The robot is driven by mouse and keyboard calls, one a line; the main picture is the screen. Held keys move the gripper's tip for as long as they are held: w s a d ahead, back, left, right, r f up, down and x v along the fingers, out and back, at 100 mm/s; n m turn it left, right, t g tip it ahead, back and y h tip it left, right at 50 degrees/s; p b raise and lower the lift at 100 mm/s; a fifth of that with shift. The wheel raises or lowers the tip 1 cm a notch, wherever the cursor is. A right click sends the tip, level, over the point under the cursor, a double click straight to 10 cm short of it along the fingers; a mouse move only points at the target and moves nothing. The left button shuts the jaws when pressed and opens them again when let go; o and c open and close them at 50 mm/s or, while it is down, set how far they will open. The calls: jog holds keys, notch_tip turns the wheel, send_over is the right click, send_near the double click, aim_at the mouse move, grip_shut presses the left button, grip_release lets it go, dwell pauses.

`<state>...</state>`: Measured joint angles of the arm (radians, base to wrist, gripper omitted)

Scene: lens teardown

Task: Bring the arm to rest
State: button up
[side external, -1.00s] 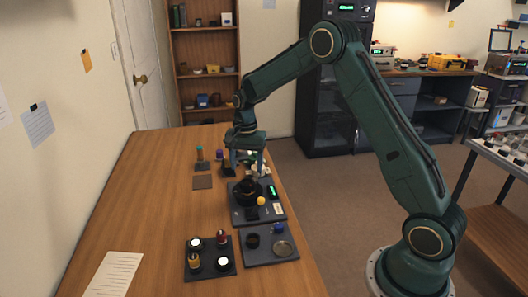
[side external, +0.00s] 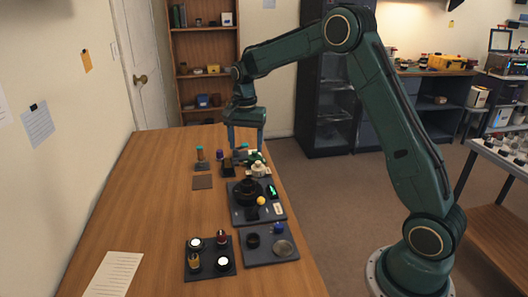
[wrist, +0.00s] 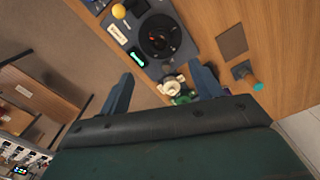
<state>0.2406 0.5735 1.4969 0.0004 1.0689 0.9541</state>
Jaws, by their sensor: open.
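My gripper (side external: 245,138) is in the air above the far right part of the wooden table. Its two fingers are spread and nothing is between them. In the wrist view my gripper (wrist: 165,85) also shows open, with a cream and green item (wrist: 174,88) below, seen through the gap between the fingers. The black round lens part (side external: 247,191) sits on the dark station plate (side external: 237,216), nearer the camera than my gripper. It also shows in the wrist view (wrist: 158,38).
A dark tray (side external: 208,270) with several small bottles and a grey tray (side external: 270,250) with a ring and a dish lie toward the near side. A brown square pad (side external: 202,182) and a teal-capped item (side external: 201,158) stand left. The table's left half is mostly clear.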

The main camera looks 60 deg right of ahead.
jog(key=s+a+r+n+t, duration=0.3)
jog(key=s+a+r+n, duration=0.4)
jog(key=s+r, duration=0.65)
jog(key=s+a+f+n+t, duration=0.1)
jog(key=s+a+n, duration=0.1)
jog(key=s, duration=0.7)
jog(key=s+a+n+t, duration=0.1)
jog(key=s+a+n, duration=0.2)
jog(key=s, duration=0.6)
jog(key=shift+s+f+n+t, duration=0.3)
jog(key=shift+f+n, duration=0.1)
jog(key=shift+n, duration=0.5)
jog(key=shift+w+a, duration=0.1)
